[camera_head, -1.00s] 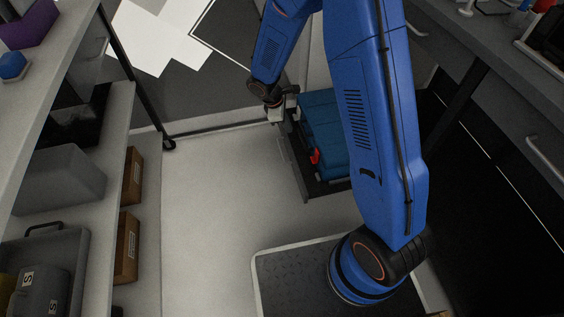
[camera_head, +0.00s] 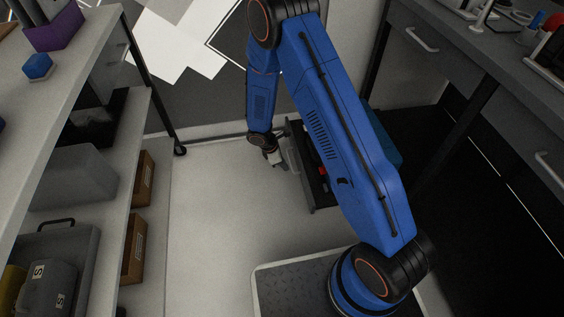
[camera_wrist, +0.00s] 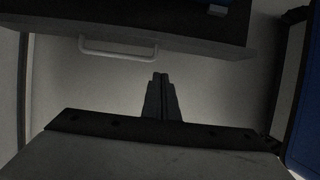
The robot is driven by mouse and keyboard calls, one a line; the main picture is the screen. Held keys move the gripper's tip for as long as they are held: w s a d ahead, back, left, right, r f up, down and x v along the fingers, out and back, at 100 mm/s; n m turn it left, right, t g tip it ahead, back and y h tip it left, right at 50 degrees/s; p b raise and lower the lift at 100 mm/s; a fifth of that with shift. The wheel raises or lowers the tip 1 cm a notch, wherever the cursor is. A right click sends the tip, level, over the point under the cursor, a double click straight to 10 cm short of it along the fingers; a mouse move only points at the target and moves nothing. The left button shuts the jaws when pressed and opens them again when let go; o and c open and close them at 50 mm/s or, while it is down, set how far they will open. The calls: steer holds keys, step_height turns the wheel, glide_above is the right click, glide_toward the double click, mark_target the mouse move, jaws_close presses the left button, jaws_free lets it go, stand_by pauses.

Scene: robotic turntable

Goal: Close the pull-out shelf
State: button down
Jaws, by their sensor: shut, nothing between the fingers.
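The pull-out shelf (camera_head: 323,208) is a low dark drawer standing out over the floor, behind my arm in the head view. A pale handle runs along its front. A blue case (camera_head: 384,141) and a red item (camera_head: 323,172) in it are partly hidden by my arm. In the wrist view, the shelf's dark front (camera_wrist: 205,47) spans the top, with the handle (camera_wrist: 118,49) left of centre. My gripper (camera_head: 276,160) is in front of the shelf, near the handle. Its fingers (camera_wrist: 161,76) are shut and empty, pointing at the front, apparently without touching it.
A grey shelving unit (camera_head: 108,135) with boxes and cases stands on the left. A dark workbench (camera_head: 420,62) with drawers stands on the right. The pale floor (camera_head: 205,200) between the left unit and the shelf is clear.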

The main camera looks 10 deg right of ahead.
steer(key=d+f, duration=0.4)
steer(key=d, duration=0.1)
steer(key=shift+d, duration=0.35)
steer(key=shift+d, duration=0.1)
steer(key=d, duration=4.4)
steer(key=shift+d, duration=0.85)
